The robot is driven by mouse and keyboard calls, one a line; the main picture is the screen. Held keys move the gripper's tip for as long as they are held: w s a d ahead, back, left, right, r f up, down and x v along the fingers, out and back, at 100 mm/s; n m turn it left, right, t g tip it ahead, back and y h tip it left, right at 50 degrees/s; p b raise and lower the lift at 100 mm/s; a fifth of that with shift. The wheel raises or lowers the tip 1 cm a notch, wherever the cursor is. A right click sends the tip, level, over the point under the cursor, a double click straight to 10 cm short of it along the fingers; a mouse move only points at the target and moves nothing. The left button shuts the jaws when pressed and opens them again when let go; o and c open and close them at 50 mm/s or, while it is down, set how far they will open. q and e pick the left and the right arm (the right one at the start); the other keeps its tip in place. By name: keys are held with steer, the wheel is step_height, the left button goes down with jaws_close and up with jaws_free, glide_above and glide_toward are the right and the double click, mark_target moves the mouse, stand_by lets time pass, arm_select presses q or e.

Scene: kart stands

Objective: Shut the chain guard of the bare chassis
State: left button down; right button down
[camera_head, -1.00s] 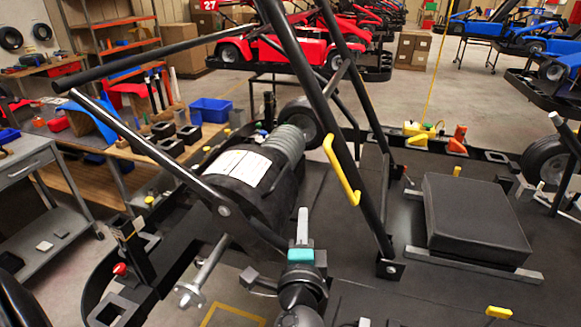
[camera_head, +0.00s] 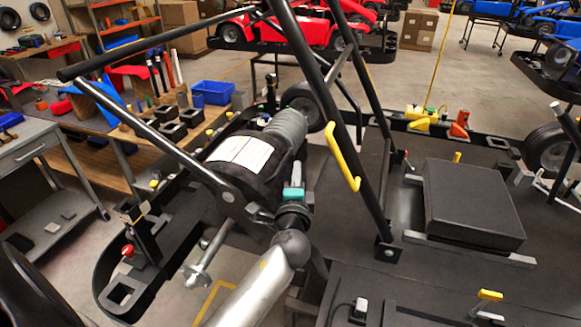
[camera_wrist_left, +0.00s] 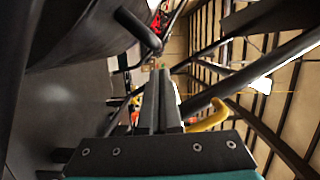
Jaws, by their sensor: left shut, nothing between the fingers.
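The bare chassis (camera_head: 440,282) is a black kart frame without bodywork. I cannot tell for certain which part is its chain guard. A black drum-like part with a white label (camera_head: 243,152) sits on its left side, under slanted black tubes. A yellow handle (camera_head: 341,158) is fixed to one slanted tube. My left gripper (camera_head: 297,174), with a teal band, is shut and empty beside the drum, left of and below the handle. In the left wrist view, its closed fingers (camera_wrist_left: 159,92) point forward, and the yellow handle (camera_wrist_left: 212,115) is to their right. My right gripper is out of view.
Slanted black tubes (camera_head: 315,85) cross above my left gripper. A black seat-like pad (camera_head: 472,205) lies on the chassis at right. A workbench (camera_head: 105,125) with a blue bin (camera_head: 212,92) and a grey cart (camera_head: 50,190) stand at left.

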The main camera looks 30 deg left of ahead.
mark_target(277, 186)
arm_select(q)
steer(key=shift+s+a, duration=0.25)
steer(key=shift+a, duration=0.55)
steer(key=shift+a, duration=0.1)
steer(key=a, duration=0.2)
steer(key=a+p, duration=0.1)
steer(key=shift+s+a+r, duration=0.1)
steer(key=shift+s+r, duration=0.3)
steer(key=shift+w+d, duration=0.15)
steer(key=shift+d, duration=0.05)
